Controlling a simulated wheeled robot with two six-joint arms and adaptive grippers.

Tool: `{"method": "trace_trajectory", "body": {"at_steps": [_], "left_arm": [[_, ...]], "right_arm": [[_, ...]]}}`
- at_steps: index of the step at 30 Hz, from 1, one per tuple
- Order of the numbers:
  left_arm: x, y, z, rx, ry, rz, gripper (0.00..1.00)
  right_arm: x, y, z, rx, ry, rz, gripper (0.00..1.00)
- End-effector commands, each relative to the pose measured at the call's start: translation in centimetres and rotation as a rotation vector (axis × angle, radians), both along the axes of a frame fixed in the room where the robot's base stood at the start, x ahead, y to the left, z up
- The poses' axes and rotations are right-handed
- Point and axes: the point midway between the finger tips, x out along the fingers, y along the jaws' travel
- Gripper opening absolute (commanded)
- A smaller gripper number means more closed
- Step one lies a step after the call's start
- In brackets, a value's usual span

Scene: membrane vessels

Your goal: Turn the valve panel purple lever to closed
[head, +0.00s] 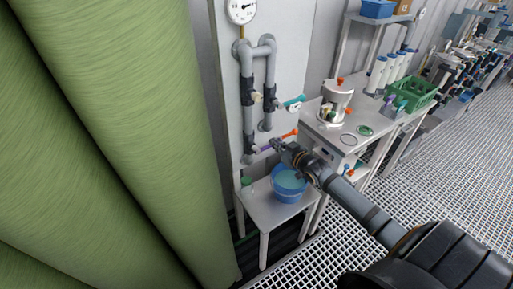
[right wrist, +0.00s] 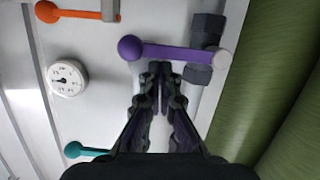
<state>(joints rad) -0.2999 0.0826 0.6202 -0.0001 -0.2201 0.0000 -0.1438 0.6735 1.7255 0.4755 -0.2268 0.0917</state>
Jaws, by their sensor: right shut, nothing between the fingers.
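The purple lever (head: 264,148) sits low on the valve panel (head: 285,50), beside the lower end of the grey pipework. In the right wrist view the purple lever (right wrist: 180,53) spans the top middle, with its round knob at the left and its pivot at the pipe on the right. It stands roughly crosswise to the pipe. My right gripper (head: 278,147) is by the lever in the head view. In the wrist view its fingertips (right wrist: 160,68) are together, just below the lever's bar; I cannot tell whether they touch it. My left gripper is not in view.
An orange lever (head: 290,134), a teal lever (head: 293,102) and a round gauge (head: 241,11) are on the same panel. A blue bucket (head: 289,190) stands on the low table below my right arm. A steel bench (head: 340,133) is to the right; large green cylinders (head: 120,110) fill the left.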

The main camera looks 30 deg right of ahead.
Motion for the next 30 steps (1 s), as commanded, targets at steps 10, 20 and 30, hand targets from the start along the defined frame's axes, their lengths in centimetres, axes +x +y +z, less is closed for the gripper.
{"method": "trace_trajectory", "body": {"at_steps": [10, 20, 30], "left_arm": [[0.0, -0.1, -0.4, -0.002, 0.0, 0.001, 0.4], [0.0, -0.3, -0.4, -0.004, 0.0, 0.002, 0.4], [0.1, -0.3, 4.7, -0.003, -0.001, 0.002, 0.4]], "right_arm": [[0.0, 0.1, -0.3, -0.002, -0.001, 0.001, 0.0], [0.0, 0.1, -0.3, -0.002, -0.001, 0.001, 0.0], [0.7, -0.2, 5.5, -0.002, -0.004, -0.007, 0.0]]}}
